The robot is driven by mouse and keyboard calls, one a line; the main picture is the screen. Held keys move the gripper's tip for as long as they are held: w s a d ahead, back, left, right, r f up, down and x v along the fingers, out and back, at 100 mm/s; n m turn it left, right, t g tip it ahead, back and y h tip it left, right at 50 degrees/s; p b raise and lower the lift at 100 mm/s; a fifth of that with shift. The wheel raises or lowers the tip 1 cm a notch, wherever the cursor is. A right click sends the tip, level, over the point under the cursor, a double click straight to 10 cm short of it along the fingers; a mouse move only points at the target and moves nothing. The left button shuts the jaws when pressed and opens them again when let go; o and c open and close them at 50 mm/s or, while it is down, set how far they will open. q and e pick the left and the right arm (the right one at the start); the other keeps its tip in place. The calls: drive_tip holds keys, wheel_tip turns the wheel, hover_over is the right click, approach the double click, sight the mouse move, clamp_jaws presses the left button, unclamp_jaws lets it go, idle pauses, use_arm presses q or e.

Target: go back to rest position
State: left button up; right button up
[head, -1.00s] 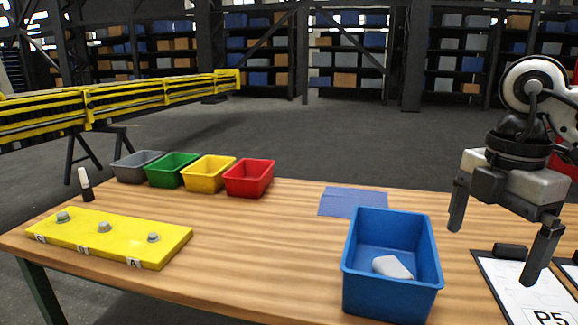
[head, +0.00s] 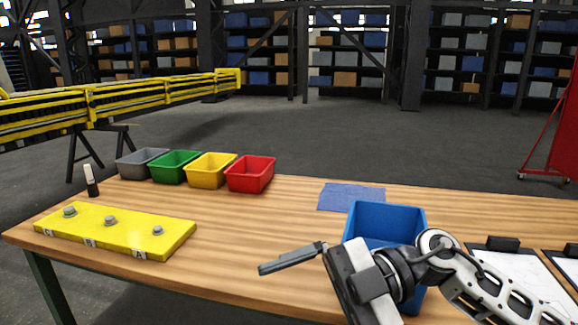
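My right gripper (head: 292,298) reaches in from the right, low in the head view, in front of the blue bin (head: 388,216). One dark finger points left over the table, set at the far end of the gripper's palm, so it looks open. The other finger is out of the picture below. Nothing shows held at the visible finger. The arm hides much of the bin and its contents. My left gripper is not in view.
The wooden table (head: 240,225) holds a yellow plate (head: 118,236) with bolts, a dark marker (head: 91,182), grey, green, yellow and red bins (head: 249,176), a blue cloth (head: 350,197) and clipboards (head: 505,260) at right. The table's middle is clear.

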drive_tip(key=w+d+f+m+t+h, duration=0.1)
drive_tip(key=w+d+f+m+t, duration=0.3)
drive_tip(key=m+t, duration=0.65)
drive_tip(key=w+d+f+m+t+h, duration=0.1)
drive_tip(key=w+f+m+t, duration=0.2)
drive_tip(key=f+m+t, duration=0.6)
drive_tip(key=s+d+f+m+g+h, duration=0.1)
drive_tip(key=s+d+f+m+h, duration=0.1)
drive_tip(key=s+f, duration=0.3)
drive_tip(key=s+d+f+m+g+h, duration=0.2)
drive_tip(key=s+d+f+h, duration=0.2)
drive_tip(key=f, duration=0.6)
drive_tip(key=s+d+f+m+g+h, duration=0.1)
drive_tip(key=s+d+f+m+h, duration=0.2)
drive_tip(key=f, duration=0.4)
drive_tip(key=s+h, duration=0.1)
drive_tip(key=s, duration=0.1)
drive_tip(key=shift+s+d+f+h, duration=0.25)
drive_tip(key=shift+s+f+h, duration=0.05)
drive_tip(key=shift+f+h, duration=0.1)
